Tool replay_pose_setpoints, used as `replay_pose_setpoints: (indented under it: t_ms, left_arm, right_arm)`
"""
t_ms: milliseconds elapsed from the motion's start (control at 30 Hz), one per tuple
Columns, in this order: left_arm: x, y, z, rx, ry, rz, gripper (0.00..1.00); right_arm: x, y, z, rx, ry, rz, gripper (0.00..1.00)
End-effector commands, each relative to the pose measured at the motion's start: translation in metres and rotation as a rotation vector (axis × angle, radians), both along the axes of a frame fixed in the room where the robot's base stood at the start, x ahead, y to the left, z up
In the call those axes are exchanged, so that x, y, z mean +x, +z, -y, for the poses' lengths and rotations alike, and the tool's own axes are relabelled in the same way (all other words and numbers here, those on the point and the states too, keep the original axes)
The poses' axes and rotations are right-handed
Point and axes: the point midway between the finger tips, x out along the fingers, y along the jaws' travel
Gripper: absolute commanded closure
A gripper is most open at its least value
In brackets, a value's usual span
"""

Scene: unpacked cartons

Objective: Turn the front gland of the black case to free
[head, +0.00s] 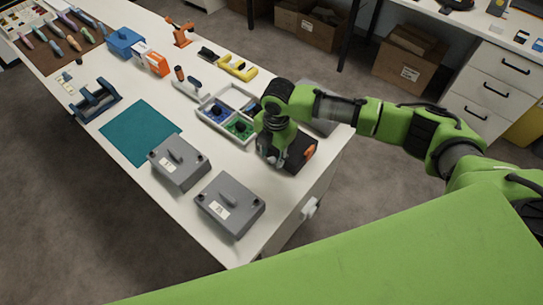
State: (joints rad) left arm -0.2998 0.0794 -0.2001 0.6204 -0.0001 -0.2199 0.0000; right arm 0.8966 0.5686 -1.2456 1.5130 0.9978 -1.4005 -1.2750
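The black case (299,160) sits near the right edge of the white table, with an orange part (310,150) at its right end. My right gripper (274,161) points down at the left part of the case and hides much of it. The fingers are small and dark against the case. I cannot tell whether they touch it or are open or shut. I cannot make out the front gland or its setting. My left gripper is not in view.
Two grey boxes (180,172) (240,193) with labels stand at the table's near edge. A tray (203,117) with blue and green parts lies left of my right gripper. A grey item (322,125) is partly behind my arm. The teal mat (135,132) is bare.

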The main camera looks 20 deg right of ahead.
Motion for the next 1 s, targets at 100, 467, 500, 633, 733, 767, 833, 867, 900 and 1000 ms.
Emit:
replay_pose_setpoints:
  t_ms: [100,467,500,633,733,767,833,867,900,1000]
  left_arm:
    - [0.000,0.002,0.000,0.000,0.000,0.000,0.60]
    - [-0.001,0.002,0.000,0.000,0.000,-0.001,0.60]
    - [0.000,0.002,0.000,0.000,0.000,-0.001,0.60]
    - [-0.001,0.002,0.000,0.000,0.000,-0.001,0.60]
    - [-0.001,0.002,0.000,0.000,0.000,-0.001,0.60]
    - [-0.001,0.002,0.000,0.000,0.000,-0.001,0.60]
    - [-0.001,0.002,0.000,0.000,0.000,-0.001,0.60]
    - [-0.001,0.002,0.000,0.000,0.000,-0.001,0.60]
    - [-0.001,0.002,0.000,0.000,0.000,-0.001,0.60]
    - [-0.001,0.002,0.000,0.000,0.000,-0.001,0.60]
  right_arm:
    - [0.001,-0.012,-0.001,0.001,-0.002,-0.001,0.66]
    - [0.001,-0.020,-0.001,0.000,0.001,0.001,0.66]
    - [0.001,-0.020,-0.001,0.000,0.000,0.001,0.66]
    - [0.001,-0.020,-0.001,0.001,0.000,0.001,1.00]
    - [0.001,-0.020,-0.001,0.000,0.000,0.000,1.00]
    - [0.001,-0.020,-0.001,0.000,0.000,0.000,1.00]
    - [0.002,-0.020,-0.001,-0.001,0.000,-0.001,1.00]
    - [0.002,-0.020,-0.001,-0.002,0.000,-0.003,1.00]
    - [0.002,-0.020,-0.001,-0.004,0.000,-0.007,1.00]
    - [0.003,-0.019,-0.002,-0.016,0.000,-0.024,1.00]
